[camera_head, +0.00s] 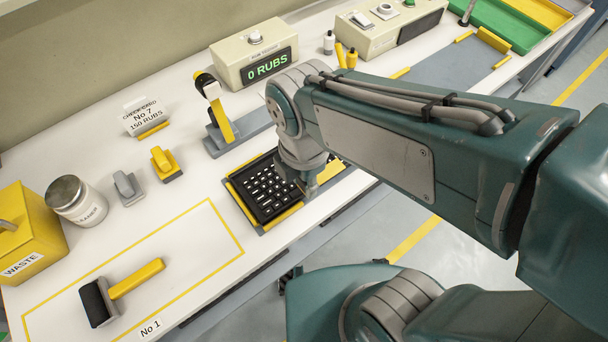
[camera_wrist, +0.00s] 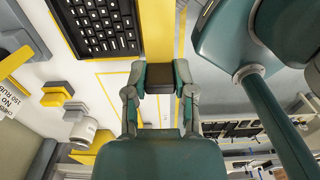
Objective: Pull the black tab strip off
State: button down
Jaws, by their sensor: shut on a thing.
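The black keyboard form (camera_head: 268,187) with pale key legends lies in a yellow-edged tray (camera_head: 241,199) at the front edge of the bench. It also shows at the upper left of the wrist view (camera_wrist: 104,22). My gripper (camera_head: 311,190) is low at the tray's right side, partly hidden by my arm in the head view. In the wrist view my gripper (camera_wrist: 160,79) is shut with a dark piece between its fingers, over a yellow strip beside the keyboard. I take this piece as the black tab strip; its full length is hidden.
A rub counter (camera_head: 255,58) reading "0 RUBS" stands behind. A grey stand with a yellow lever (camera_head: 220,120) is left of it. The yellow-outlined area is otherwise mostly clear.

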notch_tip(320, 180, up, 9)
jog(key=w+d, duration=0.1)
jog(key=shift+d, duration=0.3)
dwell(0.4)
dwell(0.4)
